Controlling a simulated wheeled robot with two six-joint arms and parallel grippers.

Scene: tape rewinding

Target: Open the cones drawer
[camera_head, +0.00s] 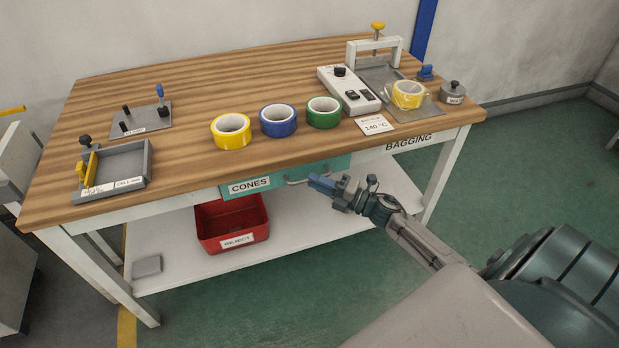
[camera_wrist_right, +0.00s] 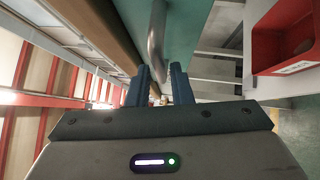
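The cones drawer (camera_head: 270,189) has a teal front with a white CONES label, under the table's front edge. It looks shut. Its metal bar handle (camera_head: 296,182) is at the right part of the front. My right gripper (camera_head: 316,182) is at the handle's right end, its blue fingers pointing at it. In the right wrist view, the handle (camera_wrist_right: 156,42) reaches down to the gap between the two blue fingertips (camera_wrist_right: 162,72). The fingers are apart, and I cannot tell whether they touch the bar. My left gripper is not in view.
A red reject bin (camera_head: 232,222) stands on the white lower shelf (camera_head: 310,225), below the drawer. Yellow (camera_head: 231,143), blue (camera_head: 278,133) and green (camera_head: 324,120) tape rolls stand on the wooden tabletop (camera_head: 200,80). A sealing device (camera_head: 347,92) stands at the right.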

